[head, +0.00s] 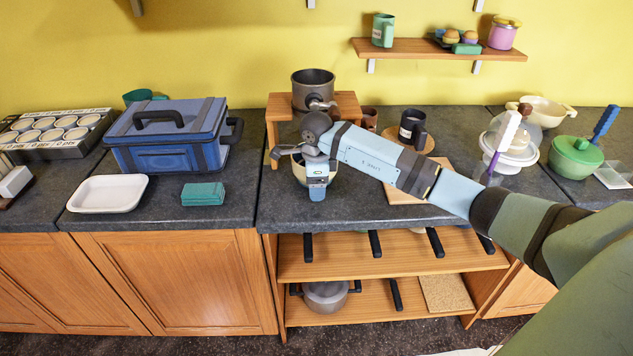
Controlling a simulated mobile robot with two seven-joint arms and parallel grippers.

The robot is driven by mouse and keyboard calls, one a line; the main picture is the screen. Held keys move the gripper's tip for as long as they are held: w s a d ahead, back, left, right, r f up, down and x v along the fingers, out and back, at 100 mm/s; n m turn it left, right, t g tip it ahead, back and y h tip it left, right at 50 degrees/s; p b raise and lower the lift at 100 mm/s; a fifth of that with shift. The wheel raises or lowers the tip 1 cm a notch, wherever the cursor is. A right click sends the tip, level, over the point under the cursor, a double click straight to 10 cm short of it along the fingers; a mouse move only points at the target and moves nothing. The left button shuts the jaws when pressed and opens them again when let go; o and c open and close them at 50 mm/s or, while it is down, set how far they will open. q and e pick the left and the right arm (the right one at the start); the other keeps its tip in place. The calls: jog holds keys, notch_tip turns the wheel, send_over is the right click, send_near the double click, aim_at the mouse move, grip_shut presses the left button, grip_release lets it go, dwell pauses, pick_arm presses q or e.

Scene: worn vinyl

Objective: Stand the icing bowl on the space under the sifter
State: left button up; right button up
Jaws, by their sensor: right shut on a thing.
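The sifter (313,82), a dark grey round pot-like vessel, stands on a small wooden stand (281,103). The stand's left leg shows; the space under its top is largely hidden by my right arm. The icing bowl appears to be the cream bowl (298,171) just below the stand. It is mostly covered by my gripper and wrist. My right gripper (287,152) is shut on the bowl at its rim. I cannot tell whether the bowl touches the counter or how far under the stand it is. My left gripper is out of view.
A wooden board (405,190) lies right of the bowl, under my forearm. A dark mug (412,127) and brown cup (370,118) stand behind my arm. A teal box (203,194) and white tray (107,193) sit left. The counter front near the bowl is clear.

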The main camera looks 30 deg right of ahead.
jog(key=shift+f, duration=0.3)
dwell(0.6)
jog(key=o, duration=1.8)
jog(key=shift+s+f, duration=0.1)
jog(key=shift+s+a+r+p, duration=0.1)
jog(key=shift+r+p, duration=1.9)
jog(key=shift+r, duration=2.1)
notch_tip(320, 180, up, 14)
jog(key=b, duration=0.1)
jog(key=shift+s+a+b, duration=0.2)
jog(key=shift+s+b, duration=0.05)
jog(key=shift+b, duration=0.15)
